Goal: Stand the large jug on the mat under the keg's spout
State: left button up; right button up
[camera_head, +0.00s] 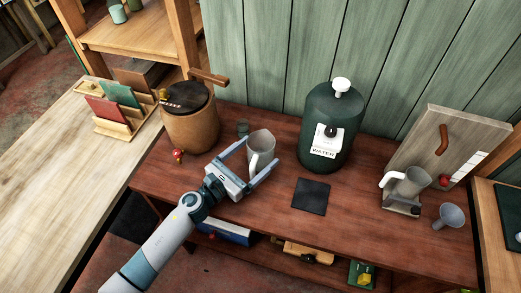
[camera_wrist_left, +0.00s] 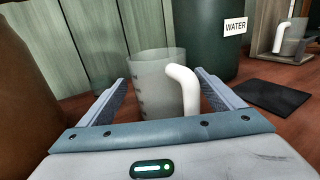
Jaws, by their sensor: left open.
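A grey translucent jug (camera_head: 261,141) with a white handle stands upright on the red-brown bench. My left gripper (camera_head: 259,154) is open, with its fingers on either side of this jug. In the left wrist view the jug (camera_wrist_left: 150,88) is between the fingers, its handle toward the gripper; I cannot tell whether they touch. The black mat (camera_head: 311,196) lies flat and bare in front of the dark green keg (camera_head: 330,110) labelled WATER. A second jug (camera_head: 412,183) with a white handle stands farther right. My right gripper is not in view.
A brown keg (camera_head: 190,125) with a red tap stands left of the gripper. A small dark cup (camera_head: 243,129) sits behind the jug. A wooden board (camera_head: 440,150) and a grey funnel (camera_head: 450,216) are at right. The bench between jug and mat is clear.

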pick_arm(q)
jog(key=shift+x, duration=1.15)
jog(key=shift+s, duration=0.1)
jog(key=c, duration=1.4)
jog(key=shift+r, duration=0.15)
jog(key=shift+a+r+p, duration=0.1)
jog(key=shift+r+p, duration=0.15)
jog(key=shift+p, duration=0.05)
notch_tip(320, 180, up, 9)
jog(key=p, duration=0.4)
jog(key=shift+r, duration=0.15)
